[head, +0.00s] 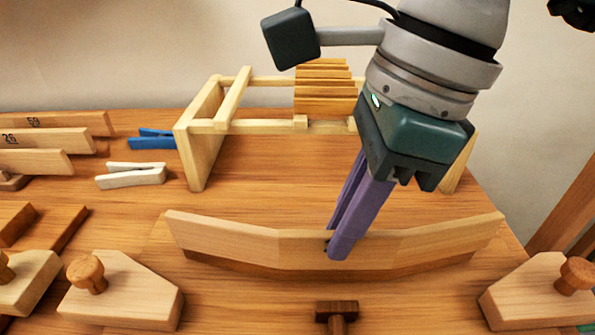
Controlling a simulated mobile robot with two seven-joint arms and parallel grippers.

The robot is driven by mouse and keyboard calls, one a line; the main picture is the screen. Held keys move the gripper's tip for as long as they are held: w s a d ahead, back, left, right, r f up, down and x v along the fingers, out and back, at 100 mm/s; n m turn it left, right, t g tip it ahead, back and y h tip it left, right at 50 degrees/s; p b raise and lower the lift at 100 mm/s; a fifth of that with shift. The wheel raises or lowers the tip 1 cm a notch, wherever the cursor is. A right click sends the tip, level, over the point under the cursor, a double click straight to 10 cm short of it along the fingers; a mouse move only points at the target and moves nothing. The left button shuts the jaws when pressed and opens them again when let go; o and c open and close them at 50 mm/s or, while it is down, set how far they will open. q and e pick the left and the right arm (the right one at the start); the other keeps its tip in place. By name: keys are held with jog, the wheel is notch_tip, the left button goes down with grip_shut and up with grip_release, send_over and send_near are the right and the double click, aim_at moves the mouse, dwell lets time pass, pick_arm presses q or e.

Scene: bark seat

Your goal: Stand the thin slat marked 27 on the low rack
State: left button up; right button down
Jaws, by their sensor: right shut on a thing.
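My right gripper (345,250) comes down from the top right, its purple fingers shut on a long light wooden slat (225,233) at the front middle of the table. The slat stands on edge and looks bent, with both ends angled. A small dark mark beside the finger is mostly hidden, so its number cannot be read. A darker brown strip (400,269) runs along its lower edge; I cannot tell if they touch. A low pale wooden rack (200,130) stands behind, with several slats (323,88) on it. My arm hides its right part. My left gripper is not in view.
Slats marked 59 (60,123) and 26 (45,140) stand at the left. A blue clip (152,139) and a white clip (130,175) lie near the rack. Knobbed wooden blocks (120,292) (540,295) flank the front, with a dark T-shaped piece (337,311) between.

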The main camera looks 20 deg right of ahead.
jog(key=shift+w+a+r+p+v, duration=0.1)
jog(key=shift+a+p+v, duration=0.2)
jog(key=shift+p+v, duration=0.8)
jog(key=shift+w+a+r+p+v, duration=0.1)
jog(key=shift+a+p+v, duration=0.35)
jog(key=shift+v, duration=1.1)
jog(key=shift+w+a+r+p+v, duration=0.1)
jog(key=shift+a+p+v, duration=0.05)
jog(key=shift+p+v, duration=1.05)
jog(key=shift+r, duration=0.45)
